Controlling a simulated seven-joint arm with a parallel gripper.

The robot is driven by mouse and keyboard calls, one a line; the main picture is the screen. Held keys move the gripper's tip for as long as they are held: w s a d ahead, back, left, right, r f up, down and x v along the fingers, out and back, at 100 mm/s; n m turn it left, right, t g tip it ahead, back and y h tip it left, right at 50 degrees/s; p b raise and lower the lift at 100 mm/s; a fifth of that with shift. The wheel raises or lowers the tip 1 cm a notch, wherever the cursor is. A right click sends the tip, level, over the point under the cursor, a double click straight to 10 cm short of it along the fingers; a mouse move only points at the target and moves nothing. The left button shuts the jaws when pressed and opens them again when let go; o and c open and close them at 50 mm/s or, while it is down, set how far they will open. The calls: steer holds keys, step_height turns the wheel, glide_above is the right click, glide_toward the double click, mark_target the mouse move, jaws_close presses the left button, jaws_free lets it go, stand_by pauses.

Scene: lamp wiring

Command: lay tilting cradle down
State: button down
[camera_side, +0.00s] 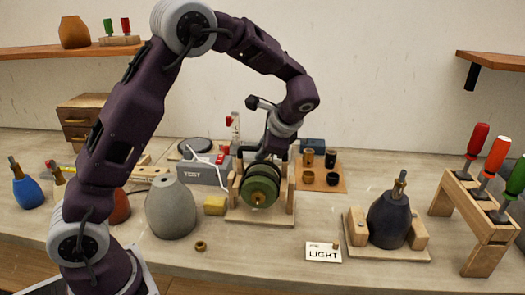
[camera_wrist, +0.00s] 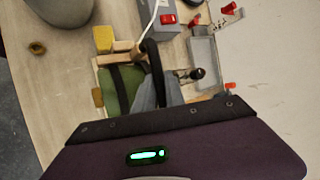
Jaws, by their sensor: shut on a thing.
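The tilting cradle is a wooden frame (camera_side: 291,188) on a flat base in the middle of the bench, with an upright on each side. A green lamp body (camera_side: 262,182) lies in it on its side, with a round brown end facing the side camera. The green body also shows in the wrist view (camera_wrist: 112,88), with dark bands across it. My gripper (camera_side: 268,158) reaches down onto the top of the cradle from behind and is shut on it. The fingers cover the exact gripping spot.
A grey TEST box (camera_side: 203,173) and a yellow block (camera_side: 215,205) stand close left of the cradle. A grey vase (camera_side: 171,208) is further left. A LIGHT card (camera_side: 323,252) and a dark lamp body (camera_side: 389,220) on a stand are at right. The front bench is mostly clear.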

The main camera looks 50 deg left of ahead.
steer(key=shift+a, duration=0.2)
stand_by(0.3)
steer(key=c, duration=1.4)
jaws_free()
steer(key=shift+w, duration=0.1)
steer(key=v, duration=0.7)
steer(key=shift+r, duration=0.1)
